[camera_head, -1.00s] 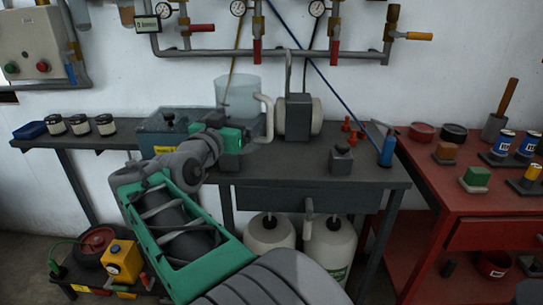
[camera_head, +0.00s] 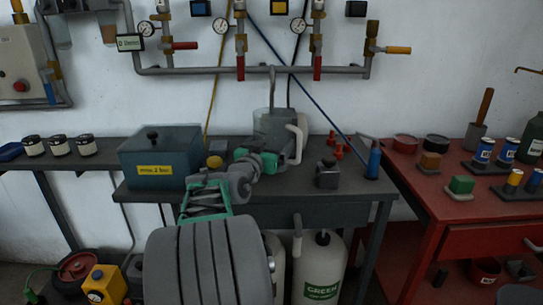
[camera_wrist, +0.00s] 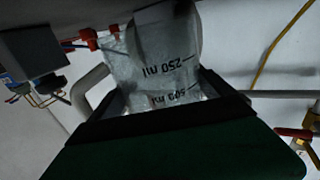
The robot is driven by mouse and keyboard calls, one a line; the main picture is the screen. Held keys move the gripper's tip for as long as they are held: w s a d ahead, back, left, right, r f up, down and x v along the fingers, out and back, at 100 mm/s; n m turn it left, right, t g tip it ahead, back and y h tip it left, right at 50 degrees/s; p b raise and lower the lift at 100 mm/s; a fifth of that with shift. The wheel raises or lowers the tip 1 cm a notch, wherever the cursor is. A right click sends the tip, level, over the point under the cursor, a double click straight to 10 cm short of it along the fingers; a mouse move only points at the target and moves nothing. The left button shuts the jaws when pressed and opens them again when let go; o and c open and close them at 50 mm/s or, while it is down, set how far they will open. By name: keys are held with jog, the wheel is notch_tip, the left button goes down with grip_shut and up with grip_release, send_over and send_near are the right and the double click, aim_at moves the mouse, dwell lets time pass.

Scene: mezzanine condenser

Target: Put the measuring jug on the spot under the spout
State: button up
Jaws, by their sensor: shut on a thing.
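The measuring jug (camera_head: 273,127) is clear, with a pale handle (camera_head: 299,140) on its right. It looks upright in the head view, in front of the grey device with the hooked spout pipe (camera_head: 272,75). The pipe comes down close behind or above the jug; I cannot tell which. My gripper (camera_head: 262,160) is shut on the jug from the front. In the wrist view, my gripper (camera_wrist: 165,108) has a finger on each side of the jug (camera_wrist: 150,75), and its 250 ml mark shows. The jug's base and the spot under the spout are hidden.
A blue-grey box (camera_head: 160,160) with a yellow label stands left on the dark bench (camera_head: 335,198). A small grey block (camera_head: 327,177), red cones (camera_head: 338,150) and a blue bottle (camera_head: 373,162) stand right of the jug. Pipes with valves (camera_head: 240,68) run along the wall above.

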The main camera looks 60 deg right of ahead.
jog(key=shift+d+f+b, duration=0.15)
jog(key=shift+f+b, duration=0.3)
jog(key=shift+f, duration=1.4)
jog(key=o, duration=1.3)
jog(key=shift+r+p, duration=0.2)
jog(key=shift+p, duration=0.1)
jog(key=s+a, duration=0.1)
jog(key=a, duration=1.1)
jog(key=shift+f, duration=0.1)
